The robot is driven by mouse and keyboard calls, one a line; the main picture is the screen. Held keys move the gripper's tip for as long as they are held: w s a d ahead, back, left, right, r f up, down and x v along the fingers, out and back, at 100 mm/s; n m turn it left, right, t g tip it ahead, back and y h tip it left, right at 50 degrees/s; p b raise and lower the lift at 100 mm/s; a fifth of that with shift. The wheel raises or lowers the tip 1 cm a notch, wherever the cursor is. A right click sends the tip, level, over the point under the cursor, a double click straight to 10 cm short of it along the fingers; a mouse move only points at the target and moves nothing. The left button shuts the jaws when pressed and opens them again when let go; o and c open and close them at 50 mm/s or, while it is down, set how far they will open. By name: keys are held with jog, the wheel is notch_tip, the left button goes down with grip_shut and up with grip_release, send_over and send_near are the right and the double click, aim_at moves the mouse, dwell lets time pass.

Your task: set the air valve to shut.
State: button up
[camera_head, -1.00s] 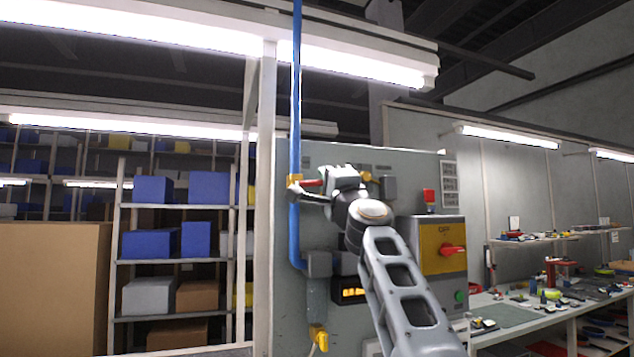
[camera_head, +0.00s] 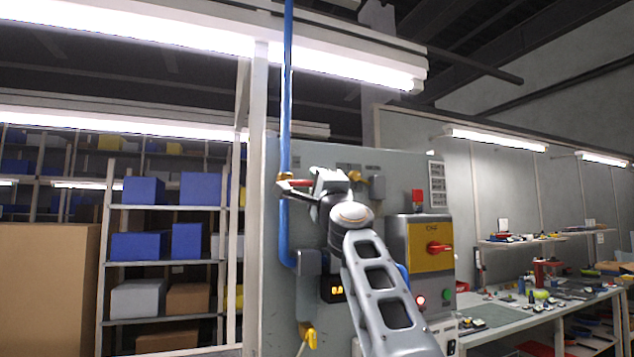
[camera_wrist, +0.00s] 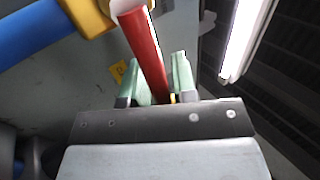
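The air valve is a brass body (camera_head: 285,178) on a vertical blue pipe, with a red lever handle (camera_head: 299,183). The handle points right, across the pipe. In the wrist view the brass body (camera_wrist: 90,14) is at the top, and the red handle (camera_wrist: 143,45) runs down between the green finger pads. My gripper (camera_head: 306,184) is at the handle with one finger on each side. In the wrist view my gripper (camera_wrist: 155,82) looks open, with a narrow gap between handle and left pad. The handle's far end is hidden by the gripper.
A grey panel (camera_head: 395,170) stands behind the pipe. A workbench (camera_head: 500,318) is at the right, shelving (camera_head: 160,265) at the left.

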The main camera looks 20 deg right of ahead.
jog(key=shift+o, duration=1.2)
jog(key=shift+s, duration=0.1)
jog(key=b+v, duration=0.9)
jog(key=v, duration=0.4)
jog(key=shift+s+f, duration=0.15)
jog(key=shift+s, duration=0.1)
jog(key=shift+w, duration=0.1)
